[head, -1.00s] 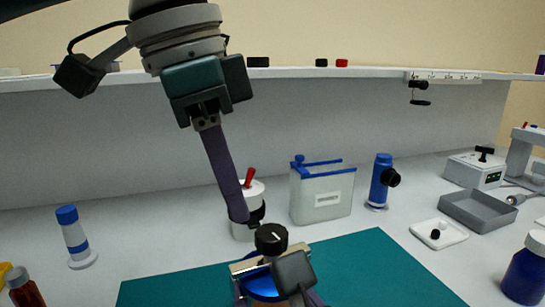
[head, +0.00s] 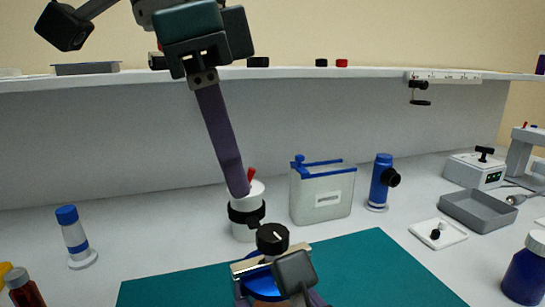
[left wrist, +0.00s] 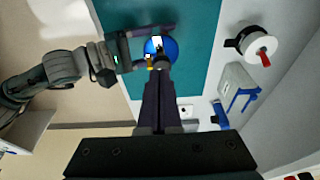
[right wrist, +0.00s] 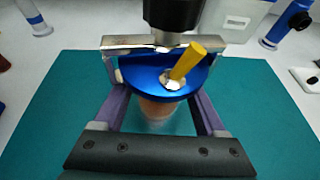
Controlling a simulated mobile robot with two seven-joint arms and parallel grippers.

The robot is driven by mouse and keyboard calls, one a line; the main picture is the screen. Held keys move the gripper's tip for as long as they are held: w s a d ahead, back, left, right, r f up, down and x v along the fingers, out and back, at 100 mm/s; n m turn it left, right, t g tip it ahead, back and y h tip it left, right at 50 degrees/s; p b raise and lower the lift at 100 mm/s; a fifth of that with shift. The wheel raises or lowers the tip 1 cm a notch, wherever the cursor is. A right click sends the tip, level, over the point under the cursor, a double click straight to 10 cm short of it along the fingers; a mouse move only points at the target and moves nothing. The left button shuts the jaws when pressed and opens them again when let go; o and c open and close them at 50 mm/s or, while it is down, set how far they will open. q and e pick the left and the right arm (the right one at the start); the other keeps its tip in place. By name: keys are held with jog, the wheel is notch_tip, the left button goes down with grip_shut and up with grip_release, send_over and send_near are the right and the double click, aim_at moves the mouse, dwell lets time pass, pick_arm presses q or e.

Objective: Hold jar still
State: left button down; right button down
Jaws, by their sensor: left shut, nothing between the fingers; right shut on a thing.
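The jar (right wrist: 155,110) has a tan body and a blue lid (right wrist: 150,80); the lid also shows in the head view (head: 262,286) and left wrist view (left wrist: 169,46). A yellow-handled piece (right wrist: 187,60) stands tilted on the lid. My right gripper (right wrist: 160,108) is shut on the jar, a finger on each side. It hides much of the jar in the head view (head: 275,297). My left gripper (head: 238,192) is shut and empty, pointing down above the jar; its tips (left wrist: 160,66) overlap the lid's edge in the left wrist view.
A metal bar (right wrist: 135,43) with a black knob (head: 272,238) stands just behind the lid. The jar is over a teal mat (head: 370,262), clear to the right.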

pick_arm(q)
jog(key=shift+a+x, duration=0.2)
jog(key=shift+x, duration=0.75)
jog(key=shift+a+x, duration=0.25)
jog(key=shift+x, duration=0.7)
jog(key=shift+a+x, duration=0.2)
jog(key=shift+x, duration=0.75)
jog(key=shift+d+f, duration=0.2)
jog(key=shift+d, duration=0.25)
jog(key=shift+w, duration=0.1)
jog(key=shift+a, duration=0.1)
jog(key=shift+a, duration=0.3)
jog(key=shift+r, duration=0.2)
jog(key=v, duration=0.2)
jog(key=d+v, duration=0.1)
jog(key=v, duration=0.2)
jog(key=shift+w+r, duration=0.1)
jog(key=shift+r, duration=0.35)
